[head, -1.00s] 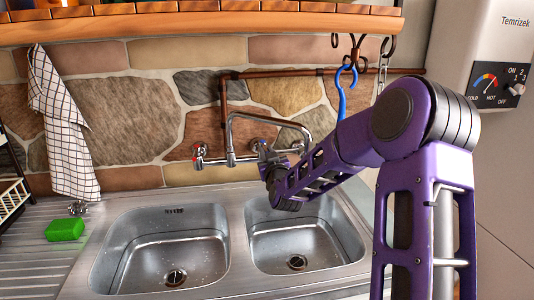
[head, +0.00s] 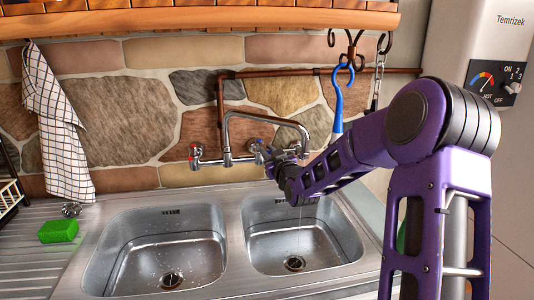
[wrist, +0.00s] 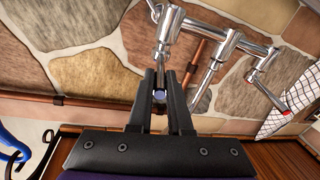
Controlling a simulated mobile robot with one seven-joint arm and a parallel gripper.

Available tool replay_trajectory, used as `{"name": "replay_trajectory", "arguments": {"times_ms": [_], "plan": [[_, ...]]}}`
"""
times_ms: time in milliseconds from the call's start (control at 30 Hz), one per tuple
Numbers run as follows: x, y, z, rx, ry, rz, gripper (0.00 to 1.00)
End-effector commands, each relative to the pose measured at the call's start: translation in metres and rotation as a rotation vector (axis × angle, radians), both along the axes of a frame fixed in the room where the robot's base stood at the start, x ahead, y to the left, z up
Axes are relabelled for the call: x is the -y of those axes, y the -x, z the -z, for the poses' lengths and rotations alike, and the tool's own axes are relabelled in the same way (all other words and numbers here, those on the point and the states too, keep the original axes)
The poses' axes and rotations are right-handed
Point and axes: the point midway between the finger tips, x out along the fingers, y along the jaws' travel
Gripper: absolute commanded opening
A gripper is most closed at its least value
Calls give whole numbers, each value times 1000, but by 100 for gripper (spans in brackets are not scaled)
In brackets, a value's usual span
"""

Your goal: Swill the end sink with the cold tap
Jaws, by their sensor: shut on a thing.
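The cold tap (head: 257,146), marked blue, sits at the right end of the wall mixer, and the red-marked hot tap (head: 195,151) at the left. My gripper (wrist: 160,88) is shut on the cold tap's blue-capped handle (wrist: 160,98), between its fingertips in the wrist view. The chrome spout (head: 262,117) arches to the right over the right-hand end sink (head: 292,240). A thin thread of water (head: 299,222) falls into that sink near its drain. My forearm partly hides the spout's outlet and the gripper in the head view.
The left sink (head: 160,250) is empty with droplets on it. A green sponge (head: 58,231) lies on the drainboard, and a checked towel (head: 55,130) hangs above it. A blue-hooked tool (head: 340,95) hangs near my arm. A water heater (head: 500,60) stands at upper right.

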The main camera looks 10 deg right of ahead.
Motion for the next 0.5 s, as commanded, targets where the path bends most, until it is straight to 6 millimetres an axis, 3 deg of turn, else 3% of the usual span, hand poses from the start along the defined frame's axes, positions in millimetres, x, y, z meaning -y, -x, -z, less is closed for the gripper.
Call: {"name": "replay_trajectory", "arguments": {"times_ms": [67,100,233,500], "plan": [[0,0,-1,1,0,0,0],[0,0,-1,1,0,0,23],[0,0,-1,1,0,0,46],[0,0,0,0,0,0,47]]}}
